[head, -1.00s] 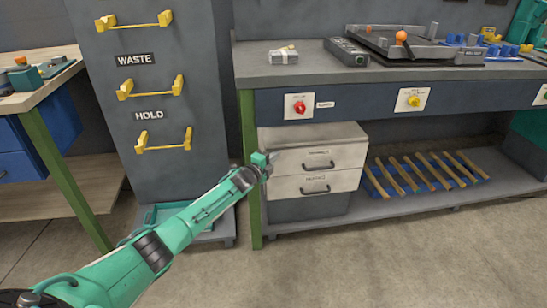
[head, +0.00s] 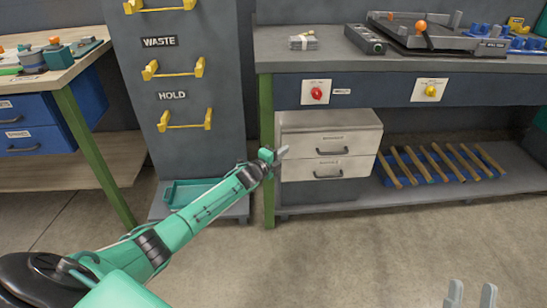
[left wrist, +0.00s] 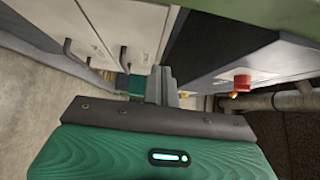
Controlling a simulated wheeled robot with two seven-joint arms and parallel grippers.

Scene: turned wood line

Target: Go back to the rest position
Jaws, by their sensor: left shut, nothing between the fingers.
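My left arm reaches in from the left in the head view. Its gripper (head: 281,153) is shut and empty, in front of the bench's green leg and the white drawer unit. The left wrist view shows the same shut fingers (left wrist: 162,84), pointing along the drawer fronts with nothing between them. My right gripper (head: 472,294) shows at the bottom right of the head view. Its two grey fingers stand apart with nothing between them, over the bare floor.
The white drawer unit (head: 328,131) stands under the workbench (head: 300,60). A blue rack with wooden sticks (head: 440,165) lies on the lower shelf. A grey cabinet with yellow handles (head: 183,120) and a wooden table (head: 75,72) are at left. The floor in front is clear.

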